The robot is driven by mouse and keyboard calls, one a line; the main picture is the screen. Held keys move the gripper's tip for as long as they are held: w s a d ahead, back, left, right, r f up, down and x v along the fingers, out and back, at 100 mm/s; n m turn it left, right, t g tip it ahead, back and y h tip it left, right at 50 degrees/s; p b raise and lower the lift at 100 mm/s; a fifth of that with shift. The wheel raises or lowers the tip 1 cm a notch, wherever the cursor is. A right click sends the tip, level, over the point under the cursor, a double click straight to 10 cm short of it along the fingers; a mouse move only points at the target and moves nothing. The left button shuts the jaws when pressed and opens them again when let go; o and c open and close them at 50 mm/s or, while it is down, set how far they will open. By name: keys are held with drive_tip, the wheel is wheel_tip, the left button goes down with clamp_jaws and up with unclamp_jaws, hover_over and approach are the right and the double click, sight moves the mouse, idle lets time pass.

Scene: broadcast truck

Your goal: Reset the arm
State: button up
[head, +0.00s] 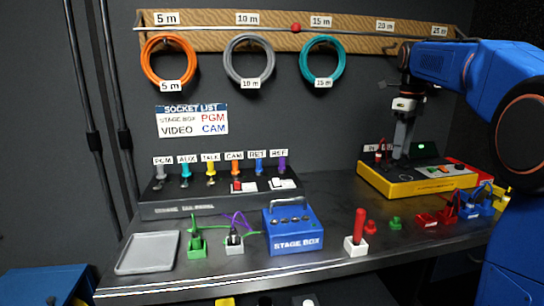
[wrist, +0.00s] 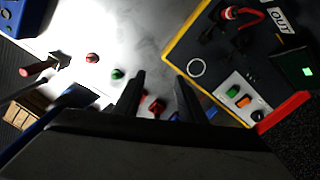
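My blue arm reaches in from the right in the head view. My gripper (head: 399,155) points down over the yellow-edged box (head: 425,190) at the right of the bench. In the wrist view my gripper (wrist: 159,77) shows two dark fingers apart, with nothing held between them. The bench top and small red parts (wrist: 154,105) show beyond the gap. The yellow-edged box (wrist: 190,40) lies to the right of the fingers in that view. Whether the fingertips touch the box cannot be told from the head view.
A blue stage box (head: 293,232), a grey tray (head: 147,253) and a red-handled tool (head: 358,230) stand on the bench (head: 330,195). A socket panel (head: 190,207) is at the back left. Coiled cables (head: 168,60) hang on the wall. Small red and blue parts (head: 437,217) lie at the right front.

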drive_tip(key=s+a+f+n+t, duration=0.1)
drive_tip(key=s+a+f+n, duration=0.2)
drive_tip(key=s+n, duration=0.55)
drive_tip(key=s+a+f+n+t, duration=0.1)
drive_tip(key=s+a+f+n, duration=0.35)
drive_tip(key=s, duration=0.65)
drive_tip(key=s+a+f+n+t, duration=0.2)
drive_tip(key=s+f+n, duration=1.2)
drive_tip(key=s, duration=0.3)
drive_tip(key=shift+s+a+f+n+t, duration=0.3)
drive_tip(key=shift+s+f+n, duration=0.1)
drive_tip(key=shift+f, duration=0.5)
